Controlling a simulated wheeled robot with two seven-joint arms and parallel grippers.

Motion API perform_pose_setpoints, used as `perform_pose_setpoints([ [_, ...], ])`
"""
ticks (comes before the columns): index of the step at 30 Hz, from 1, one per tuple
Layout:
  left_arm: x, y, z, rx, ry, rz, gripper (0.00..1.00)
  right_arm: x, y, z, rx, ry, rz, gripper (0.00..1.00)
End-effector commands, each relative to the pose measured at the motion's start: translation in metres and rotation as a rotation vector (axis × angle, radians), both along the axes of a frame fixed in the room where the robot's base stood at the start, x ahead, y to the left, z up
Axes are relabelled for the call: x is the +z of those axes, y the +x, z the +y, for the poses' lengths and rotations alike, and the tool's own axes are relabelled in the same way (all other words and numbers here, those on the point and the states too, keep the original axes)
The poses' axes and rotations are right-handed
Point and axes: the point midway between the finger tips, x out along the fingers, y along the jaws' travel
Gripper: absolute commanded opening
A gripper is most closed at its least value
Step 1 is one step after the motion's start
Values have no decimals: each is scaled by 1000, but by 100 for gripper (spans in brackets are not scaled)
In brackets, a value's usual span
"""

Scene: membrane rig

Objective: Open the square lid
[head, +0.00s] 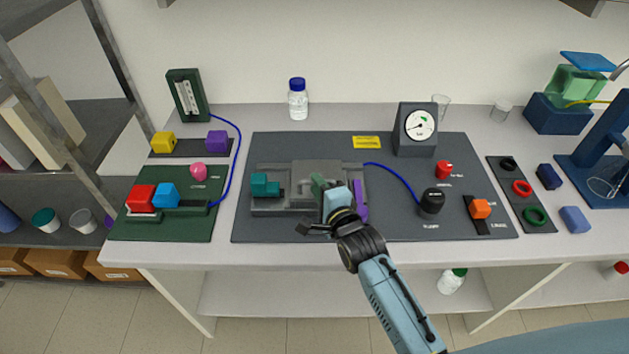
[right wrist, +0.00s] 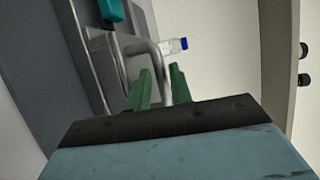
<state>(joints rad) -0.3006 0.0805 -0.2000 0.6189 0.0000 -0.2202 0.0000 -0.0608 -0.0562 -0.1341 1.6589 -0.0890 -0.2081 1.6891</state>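The square lid (head: 314,168) is a flat grey plate on the grey metal rig (head: 283,209), in the middle of the dark mat. It looks closed, lying level. My right gripper (head: 318,184) is over the lid's front right part and hides some of it. In the right wrist view a bent metal bar handle (right wrist: 152,50) stands up from the grey surface. My green fingertips (right wrist: 161,72) are apart, with part of the bar showing between them; I cannot tell whether they touch it. My left gripper is in neither view.
A teal block (head: 265,186) is at the rig's left and a purple piece (head: 361,202) at its right. A blue hose runs to a black knob (head: 432,201). A gauge (head: 416,129) stands behind. The mat's front strip is clear.

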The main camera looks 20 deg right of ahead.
Motion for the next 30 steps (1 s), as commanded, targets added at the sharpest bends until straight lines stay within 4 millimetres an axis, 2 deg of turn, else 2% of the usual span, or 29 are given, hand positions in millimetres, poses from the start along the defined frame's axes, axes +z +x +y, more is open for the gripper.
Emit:
perform_pose_setpoints([
  [6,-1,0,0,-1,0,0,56,-4,20,3,0,0,1,21],
  [17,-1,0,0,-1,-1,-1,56,-5,23,3,0,0,1,21],
  [22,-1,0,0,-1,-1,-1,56,-4,23,3,0,0,1,0],
  [30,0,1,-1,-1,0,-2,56,-4,23,3,0,0,1,0],
])
